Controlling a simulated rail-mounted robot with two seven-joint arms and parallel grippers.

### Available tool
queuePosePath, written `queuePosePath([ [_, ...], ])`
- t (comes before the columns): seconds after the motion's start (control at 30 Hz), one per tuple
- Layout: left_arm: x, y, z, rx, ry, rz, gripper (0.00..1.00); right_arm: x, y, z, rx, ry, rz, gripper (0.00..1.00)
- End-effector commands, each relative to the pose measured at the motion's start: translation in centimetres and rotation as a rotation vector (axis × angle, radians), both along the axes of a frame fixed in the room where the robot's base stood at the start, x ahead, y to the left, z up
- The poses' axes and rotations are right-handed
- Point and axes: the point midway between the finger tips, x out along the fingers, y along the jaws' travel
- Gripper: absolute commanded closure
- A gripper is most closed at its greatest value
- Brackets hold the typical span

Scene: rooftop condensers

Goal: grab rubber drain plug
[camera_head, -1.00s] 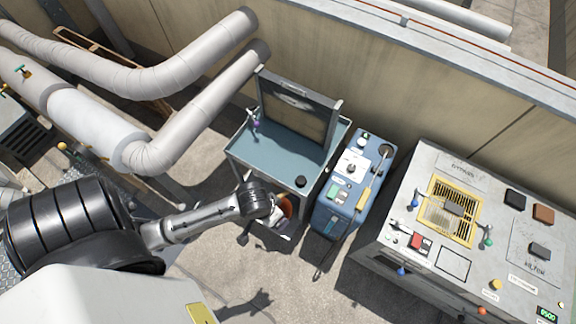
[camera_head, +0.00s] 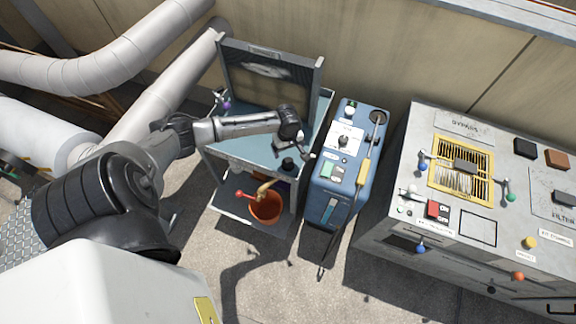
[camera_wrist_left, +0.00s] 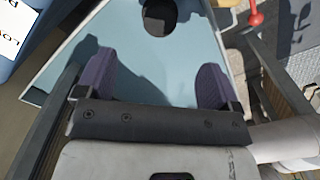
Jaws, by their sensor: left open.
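The black round plug (camera_head: 288,164) stands on the blue-grey tray top of the cart (camera_head: 258,150), near its front right corner. In the left wrist view the dark plug (camera_wrist_left: 160,17) is at the top middle, partly cut off by the frame edge. My left gripper (camera_head: 304,152) is over the right part of the cart top, close to the plug. In the wrist view its two purple-padded fingers (camera_wrist_left: 155,80) are spread apart with only bare tray between them. The plug lies beyond the fingertips, apart from them. My right gripper is not in view.
An orange bucket (camera_head: 265,208) with tools stands on the lower shelf. A raised framed panel (camera_head: 268,85) backs the cart. A blue machine (camera_head: 340,165) stands close on the right, and a grey control cabinet (camera_head: 465,190) farther right. Large pipes (camera_head: 150,50) run on the left.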

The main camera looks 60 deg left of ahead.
Motion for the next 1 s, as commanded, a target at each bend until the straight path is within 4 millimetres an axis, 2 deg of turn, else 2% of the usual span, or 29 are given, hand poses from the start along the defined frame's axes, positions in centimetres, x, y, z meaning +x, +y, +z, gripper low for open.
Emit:
queuePosePath([
  [0.03, 0.0, 0.0, -1.2, -0.001, 0.002, 0.001, 0.13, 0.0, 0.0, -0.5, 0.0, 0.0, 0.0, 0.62],
  [0.23, 0.0, -0.1, -4.3, 0.0, 0.001, -0.002, 0.13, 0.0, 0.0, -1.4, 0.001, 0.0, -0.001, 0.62],
  [0.4, 0.0, -0.1, -5.7, 0.0, 0.0, -0.003, 0.13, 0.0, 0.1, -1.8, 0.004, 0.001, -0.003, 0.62],
  [0.57, 0.0, -0.1, -6.3, 0.0, 0.0, -0.004, 0.13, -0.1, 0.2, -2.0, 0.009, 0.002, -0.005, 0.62],
  [0.8, 0.1, -0.1, -9.4, 0.001, 0.0, -0.005, 0.13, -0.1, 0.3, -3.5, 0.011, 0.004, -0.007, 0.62],
  [1.0, 0.1, 0.0, -11.1, 0.001, 0.0, -0.004, 0.13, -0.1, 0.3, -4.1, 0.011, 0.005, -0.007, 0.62],
])
